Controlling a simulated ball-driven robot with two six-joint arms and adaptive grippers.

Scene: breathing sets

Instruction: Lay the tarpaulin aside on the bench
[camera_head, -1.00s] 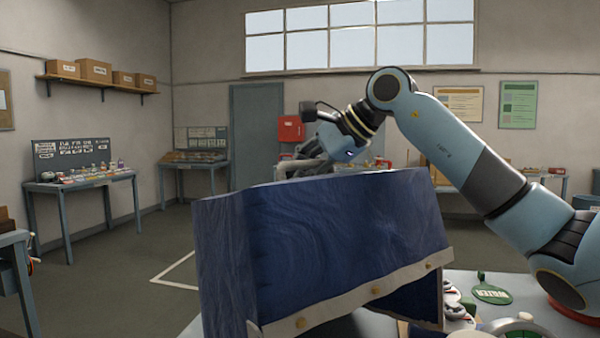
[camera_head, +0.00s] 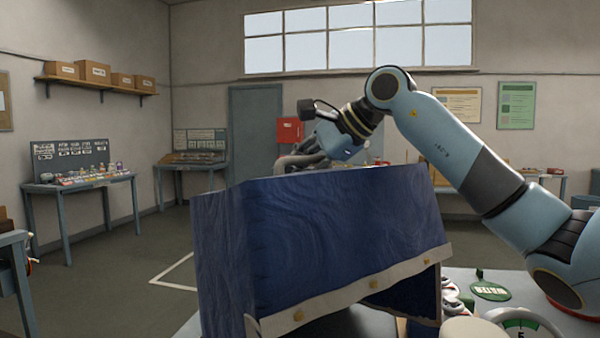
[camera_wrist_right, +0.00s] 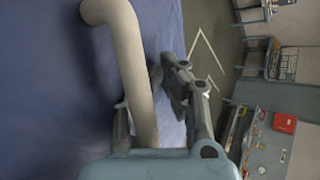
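The blue tarpaulin (camera_head: 340,235) fills the middle of the head view as a tall, stiff-looking fold. Its pale hem (camera_head: 345,297) has brass eyelets and slants up to the right. What lies under or behind it is mostly hidden. My right gripper (camera_head: 305,160) is at the tarpaulin's far top edge, partly hidden behind it. In the right wrist view, a beige tube (camera_wrist_right: 133,70) runs down between its fingers (camera_wrist_right: 155,105), with blue cloth beside them. My left gripper is not in view.
Side tables (camera_head: 85,182) stand far off along the walls. The floor left of the tarpaulin is clear.

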